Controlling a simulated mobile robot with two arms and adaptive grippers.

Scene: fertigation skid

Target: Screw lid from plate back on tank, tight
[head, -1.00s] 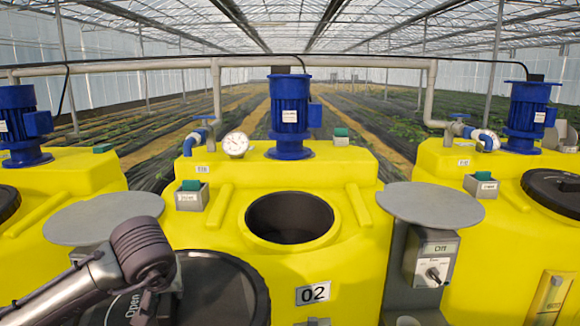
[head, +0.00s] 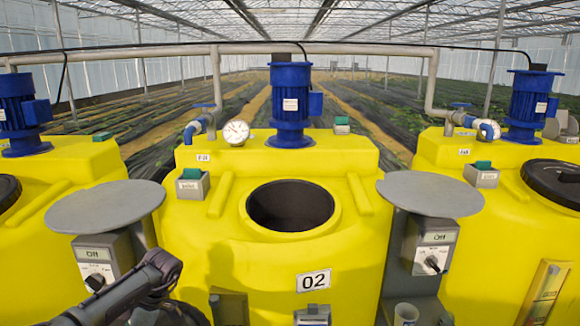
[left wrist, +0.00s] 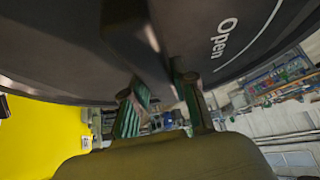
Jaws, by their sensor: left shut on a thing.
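The dark lid (left wrist: 70,45) fills the upper part of the left wrist view, with "Open" lettering on it. My left gripper (left wrist: 160,95) is shut on the lid's raised grip bar. In the head view my left arm reaches in at the lower left, and its fingers are not clearly visible. The yellow tank 02 (head: 230,265) stands in the middle with its round opening (head: 290,207) uncovered. The lid is away from the opening, low and to its left. The round grey left plate (head: 105,206) and right plate (head: 430,194) are bare. My right gripper is not in view.
Switch boxes (head: 100,262) (head: 432,245) stand below the plates. A blue motor (head: 290,105) and a gauge (head: 236,132) stand behind the opening. Neighbouring yellow tanks flank both sides, and a cup (head: 406,314) is at the lower right.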

